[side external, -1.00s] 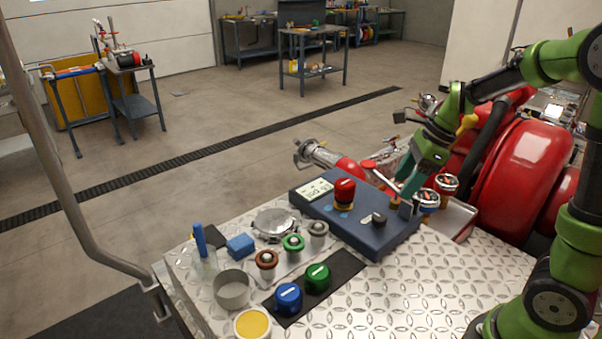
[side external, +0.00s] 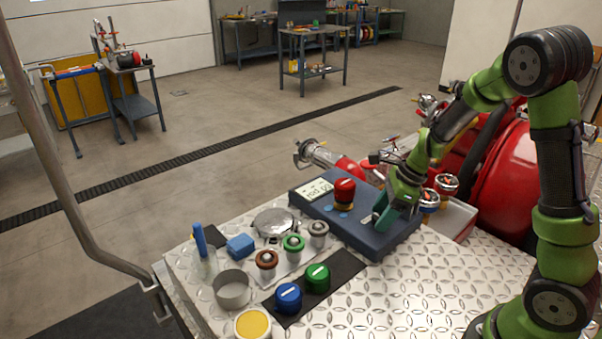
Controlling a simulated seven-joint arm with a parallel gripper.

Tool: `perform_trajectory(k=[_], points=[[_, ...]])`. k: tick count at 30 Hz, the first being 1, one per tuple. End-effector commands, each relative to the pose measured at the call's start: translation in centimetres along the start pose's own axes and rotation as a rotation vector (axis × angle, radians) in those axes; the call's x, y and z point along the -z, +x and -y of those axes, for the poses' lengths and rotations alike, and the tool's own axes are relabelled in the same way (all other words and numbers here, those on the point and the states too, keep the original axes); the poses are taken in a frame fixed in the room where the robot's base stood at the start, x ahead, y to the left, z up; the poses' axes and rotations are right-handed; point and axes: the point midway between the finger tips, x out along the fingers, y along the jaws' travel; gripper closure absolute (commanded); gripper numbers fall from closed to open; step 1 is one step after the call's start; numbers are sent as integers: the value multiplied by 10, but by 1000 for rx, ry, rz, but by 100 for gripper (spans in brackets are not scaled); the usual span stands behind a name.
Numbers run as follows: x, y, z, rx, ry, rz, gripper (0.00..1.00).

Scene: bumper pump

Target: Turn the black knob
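The blue-grey control box (side external: 345,232) sits on the diamond-plate table. A red knob (side external: 344,190) stands on it, with a small display panel (side external: 315,190) to the left. My gripper (side external: 378,221) is down at the right part of the box, pointing at its top face. It covers the spot of the black knob, which I cannot make out now. The fingers are small and partly hidden by the teal gripper body. I cannot tell whether they are open, shut or touching the knob.
Blue (side external: 288,297) and green (side external: 317,278) knobs sit on a black strip in front. Several capped fittings, a metal cup (side external: 232,289) and a yellow-topped tin (side external: 253,324) stand left. Gauges (side external: 446,184) and red machinery (side external: 500,170) lie close right. The table's front right is bare.

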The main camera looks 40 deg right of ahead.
Motion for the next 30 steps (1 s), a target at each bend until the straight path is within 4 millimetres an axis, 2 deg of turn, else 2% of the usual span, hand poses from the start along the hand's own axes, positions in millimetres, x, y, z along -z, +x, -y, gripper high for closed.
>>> perform_trajectory(k=[1,9,20,30], points=[[0,0,0,0,0,0,52],[0,0,0,0,0,0,91],[0,-1,1,-26,-64,1,91],[0,-1,3,-126,-300,2,91]])
